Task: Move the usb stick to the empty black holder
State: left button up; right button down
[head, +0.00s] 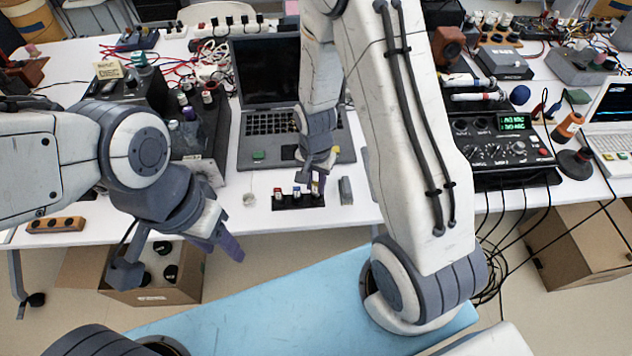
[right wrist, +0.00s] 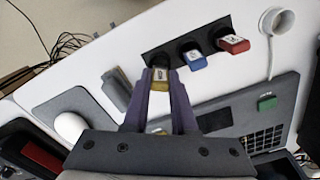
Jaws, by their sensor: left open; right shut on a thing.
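A black holder strip (head: 284,204) lies on the white table in front of the laptop. It also shows in the right wrist view (right wrist: 207,44). A red-ended stick (right wrist: 233,44) and a blue-ended stick (right wrist: 194,59) stand in it. My right gripper (right wrist: 163,88) is shut on a usb stick with a white label and yellow parts (right wrist: 160,75), at the holder's end beside the blue one. The fingers hide its lower part, so I cannot tell whether it sits in the slot. My left gripper (head: 222,243) is open and empty, in front of the table edge above an open carton.
A laptop (head: 262,75) stands behind the holder, with a small green piece (head: 258,155) on it. A grey block (head: 345,190) lies just right of the holder. A white ring-shaped thing (right wrist: 277,20) is near its other end. A black instrument (head: 500,150) stands at the right.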

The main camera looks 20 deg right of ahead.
jog(key=shift+f+b, duration=0.5)
jog(key=shift+f, duration=0.25)
dwell(0.3)
jog(key=shift+c, duration=1.2)
grip_release()
jog(key=shift+r, duration=0.15)
notch_tip(320, 180, up, 5)
jog(key=p, duration=0.4)
jog(key=shift+p, duration=0.35)
